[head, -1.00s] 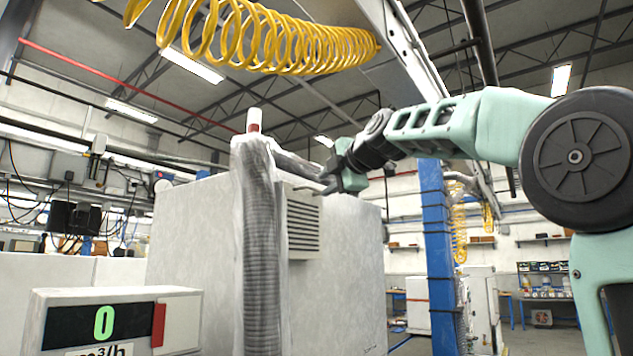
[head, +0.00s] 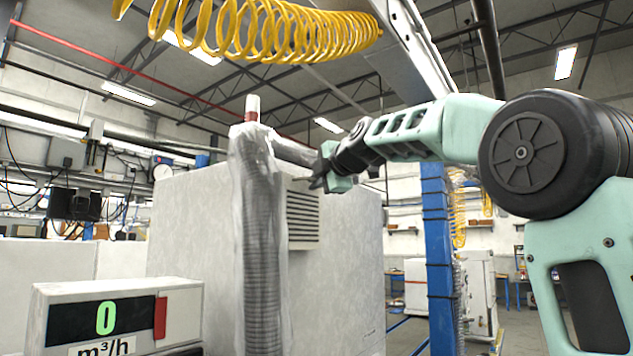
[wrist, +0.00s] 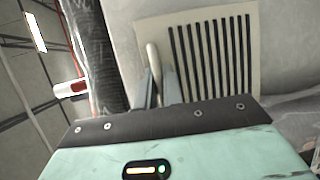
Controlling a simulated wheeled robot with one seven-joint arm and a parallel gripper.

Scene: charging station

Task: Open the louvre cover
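The louvre cover (head: 303,226) is a pale panel with dark slats on the side of a big light-grey cabinet. It also shows in the wrist view (wrist: 243,60), lying flat against the cabinet as far as I can see. Its pale bar handle (wrist: 153,58) stands at the panel's left edge. My gripper (wrist: 160,80) is at this handle, with one finger on each side and the bar filling the narrow gap. The fingers look shut on it. In the head view my gripper (head: 317,179) is at the panel's upper part and partly hides it; finger contact is hidden there.
A plastic-wrapped ribbed hose (head: 258,250) stands just left of the louvre; a red-and-white tip tops the post. A meter (head: 110,318) reading 0 is at front left. A yellow coiled hose (head: 285,35) hangs above. A blue post (head: 438,255) stands right of the cabinet.

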